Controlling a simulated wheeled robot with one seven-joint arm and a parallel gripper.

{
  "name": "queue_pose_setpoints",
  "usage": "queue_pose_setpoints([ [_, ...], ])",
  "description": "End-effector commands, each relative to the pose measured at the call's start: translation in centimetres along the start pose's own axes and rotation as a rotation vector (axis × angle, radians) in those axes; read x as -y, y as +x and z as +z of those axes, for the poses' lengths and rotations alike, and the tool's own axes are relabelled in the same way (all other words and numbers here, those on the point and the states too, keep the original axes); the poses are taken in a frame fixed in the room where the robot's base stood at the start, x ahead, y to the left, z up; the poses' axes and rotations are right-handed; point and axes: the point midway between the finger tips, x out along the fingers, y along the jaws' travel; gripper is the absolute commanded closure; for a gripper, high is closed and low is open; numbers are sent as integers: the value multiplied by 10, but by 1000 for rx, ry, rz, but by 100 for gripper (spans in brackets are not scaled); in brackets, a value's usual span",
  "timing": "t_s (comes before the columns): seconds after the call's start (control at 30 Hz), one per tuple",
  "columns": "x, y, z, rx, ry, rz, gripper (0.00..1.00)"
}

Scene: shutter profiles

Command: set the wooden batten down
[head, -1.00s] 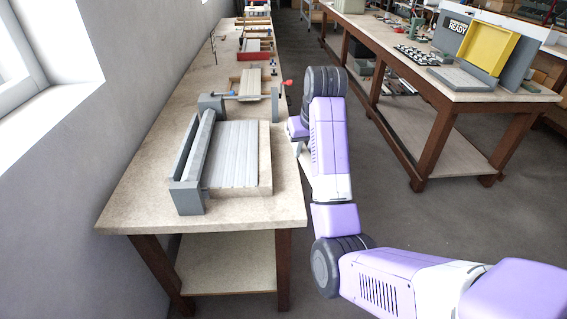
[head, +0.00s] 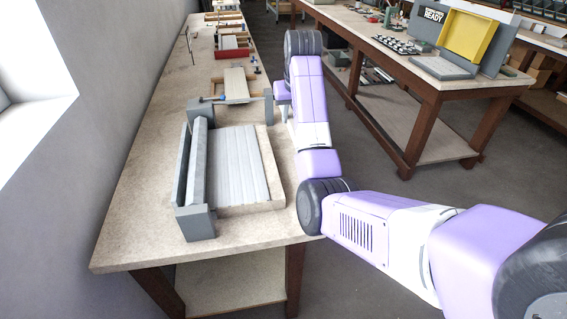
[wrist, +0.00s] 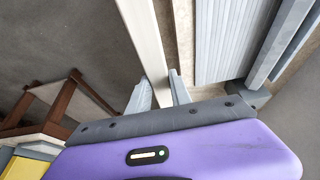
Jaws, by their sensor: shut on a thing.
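The wooden batten (wrist: 146,40) is a long, pale, narrow bar in the wrist view. It runs from the top edge down between the two fingers of my gripper (wrist: 161,94), which is shut on its near end. The batten lies along the bench's edge, with dark floor to its left and a beige bench strip to its right. I cannot tell whether it touches the bench. In the head view my arm hides the fingers, and I cannot make out the batten.
The grey slatted shutter panel (head: 238,165) lies in a grey frame (head: 199,225) on the long bench (head: 135,235); the slats also show in the wrist view (wrist: 224,40). Bare bench top lies in front. Another bench stands right.

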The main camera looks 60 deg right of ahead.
Motion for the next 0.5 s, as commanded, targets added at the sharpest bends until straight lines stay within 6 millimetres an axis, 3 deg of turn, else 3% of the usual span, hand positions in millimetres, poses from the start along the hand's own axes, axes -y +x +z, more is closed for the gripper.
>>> queue_pose_setpoints([
  [0.5, 1, 110, 47, 3, -1, -1, 100],
])
